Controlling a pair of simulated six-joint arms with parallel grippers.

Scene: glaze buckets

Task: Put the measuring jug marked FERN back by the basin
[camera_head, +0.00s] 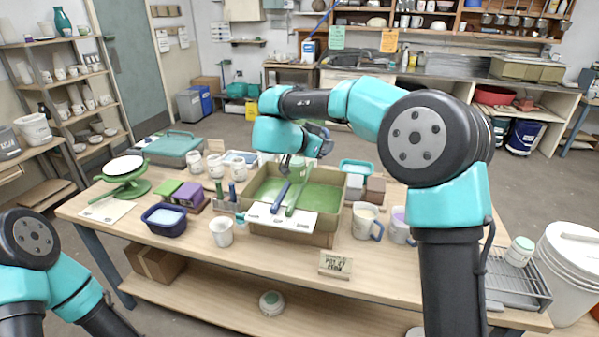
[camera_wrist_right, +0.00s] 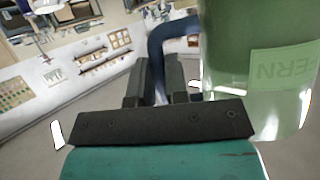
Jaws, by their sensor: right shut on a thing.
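The measuring jug marked FERN (camera_wrist_right: 255,65) is close up at the right of the right wrist view, tinted green, with its label partly cut off and a dark blue handle (camera_wrist_right: 165,50). My right gripper (camera_wrist_right: 162,92) is shut on that handle. In the head view, my right gripper (camera_head: 286,162) is over the back of the green glaze basin (camera_head: 252,190), and a pale green part of the jug (camera_head: 299,163) shows beside it, mostly hidden by the arm. The jug's height above the basin is unclear. My left arm is at lower left; its gripper is out of frame.
Two other jugs (camera_head: 366,222) stand right of the basin. A white board with blue and green tools (camera_head: 305,218) lies across its front. A small lettered card (camera_head: 336,264) is at the table's front. A white cup (camera_head: 222,232) and blue tub (camera_head: 164,217) stand left.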

